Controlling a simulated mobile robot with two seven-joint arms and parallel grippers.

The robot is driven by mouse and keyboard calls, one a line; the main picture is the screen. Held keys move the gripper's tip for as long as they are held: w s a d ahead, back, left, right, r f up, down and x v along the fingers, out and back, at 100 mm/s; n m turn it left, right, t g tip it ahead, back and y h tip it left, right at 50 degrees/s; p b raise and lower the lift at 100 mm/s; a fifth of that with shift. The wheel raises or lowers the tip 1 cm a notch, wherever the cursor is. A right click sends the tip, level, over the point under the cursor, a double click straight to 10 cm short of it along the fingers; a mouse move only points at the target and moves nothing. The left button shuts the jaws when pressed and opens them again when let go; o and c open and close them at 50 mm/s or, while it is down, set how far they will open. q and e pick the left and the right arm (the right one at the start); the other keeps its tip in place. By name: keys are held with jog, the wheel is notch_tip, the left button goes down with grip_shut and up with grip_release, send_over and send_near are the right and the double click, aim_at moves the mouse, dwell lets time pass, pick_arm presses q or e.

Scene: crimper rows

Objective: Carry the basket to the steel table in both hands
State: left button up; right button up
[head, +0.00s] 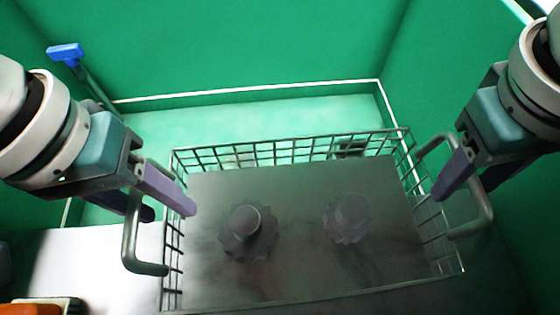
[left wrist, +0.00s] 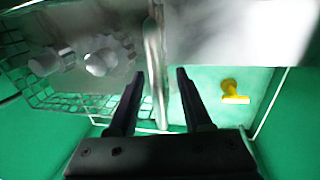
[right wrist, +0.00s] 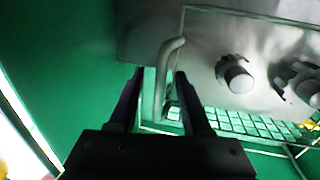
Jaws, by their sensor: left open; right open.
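The wire basket (head: 290,150) lies in front of me with a bent bar handle at each end. Two dark toothed round pieces (head: 248,228) (head: 348,215) stand on the grey plate within its rim. My left gripper (head: 170,210) is open at the left handle (head: 129,240); in the left wrist view the handle (left wrist: 155,55) runs between its fingers. My right gripper (head: 458,188) is open at the right handle (head: 487,205); in the right wrist view that handle (right wrist: 163,70) lies between its fingers. What lies under the basket is hard to tell.
A pale surface (head: 95,265) lies left of the basket, with an orange item (head: 35,308) at its near corner. A blue-topped tool (head: 66,53) leans at the green wall. A yellow object (left wrist: 234,92) shows in the left wrist view. Green walls enclose the back and right.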

pick_arm(q)
grip_shut()
pick_arm(e)
grip_shut()
pick_arm(q)
jog(key=shift+r, duration=0.15)
pick_arm(e)
jog(key=shift+r, duration=0.1)
dwell(0.8)
